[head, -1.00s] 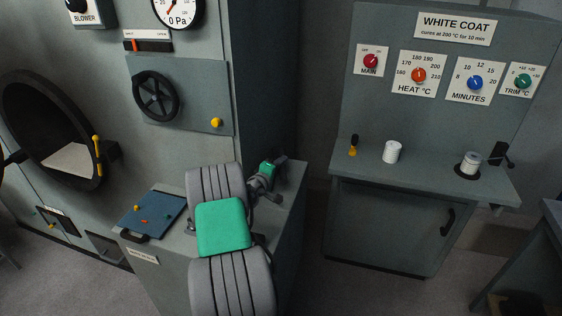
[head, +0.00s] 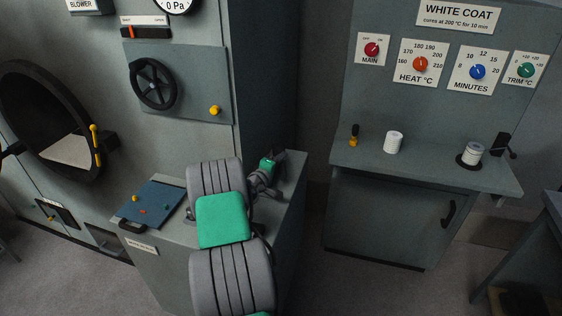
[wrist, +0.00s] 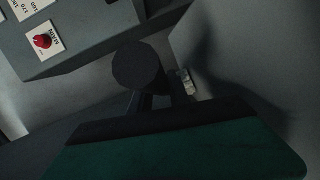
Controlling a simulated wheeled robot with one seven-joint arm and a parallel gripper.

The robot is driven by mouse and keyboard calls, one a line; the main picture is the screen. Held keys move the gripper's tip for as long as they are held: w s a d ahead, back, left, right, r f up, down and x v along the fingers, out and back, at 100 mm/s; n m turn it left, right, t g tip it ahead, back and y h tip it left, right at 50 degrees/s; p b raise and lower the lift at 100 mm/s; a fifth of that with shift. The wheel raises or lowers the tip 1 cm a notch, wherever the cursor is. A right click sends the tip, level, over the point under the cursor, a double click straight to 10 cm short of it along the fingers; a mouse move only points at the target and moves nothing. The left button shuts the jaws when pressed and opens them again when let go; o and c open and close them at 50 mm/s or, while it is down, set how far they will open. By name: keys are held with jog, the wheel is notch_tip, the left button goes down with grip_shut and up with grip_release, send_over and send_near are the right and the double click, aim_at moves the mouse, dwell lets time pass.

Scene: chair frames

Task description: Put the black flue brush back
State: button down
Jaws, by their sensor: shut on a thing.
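My gripper (wrist: 160,103) is at the bottom middle of the wrist view, shut on a dark round-ended thing (wrist: 138,68), which looks like the black flue brush. Its bristles and full shape cannot be made out in the dim light. In the head view my gripper (head: 279,156) is small and partly hidden by my own arm, above the far end of the grey bench beside the tall cabinet. The brush cannot be told apart there.
The white coat console (head: 430,168) stands to the right, bearing a white cylinder (head: 394,142) and a white spool (head: 472,153). Floor shows between bench and console.

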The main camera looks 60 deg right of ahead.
jog(key=shift+f, duration=0.2)
jog(key=c, duration=1.1)
grip_release()
jog(key=shift+c, duration=0.2)
